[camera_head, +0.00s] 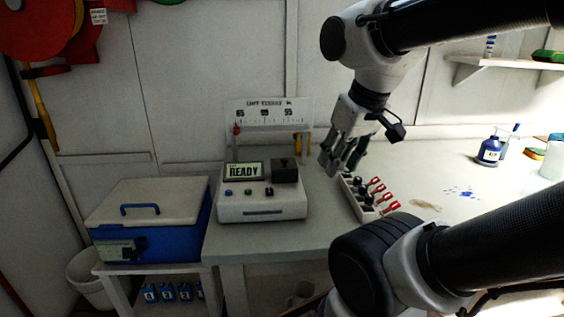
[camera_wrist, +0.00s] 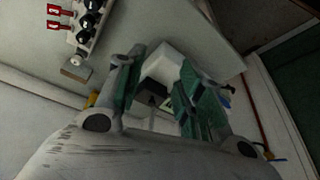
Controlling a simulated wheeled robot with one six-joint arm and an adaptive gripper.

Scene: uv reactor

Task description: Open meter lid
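The meter (camera_head: 235,208) is a white box on the bench with a screen reading READY and small buttons on its front. A black block that looks like its lid (camera_head: 285,171) sits down on the top right of the meter. My gripper (camera_head: 338,165) hangs above the bench, to the right of the meter and apart from it. In the wrist view, my gripper (camera_wrist: 163,60) has its two green-padded fingers spread with nothing held. The white meter body (camera_wrist: 165,64) and the dark lid (camera_wrist: 150,91) show beyond and between the fingers.
A white rack (camera_head: 354,197) with black-capped vials and red tags stands below and right of my gripper. A sign stand (camera_head: 270,112) rises behind the meter. A blue cooler (camera_head: 150,230) is at left. A blue bottle (camera_head: 489,151) stands right.

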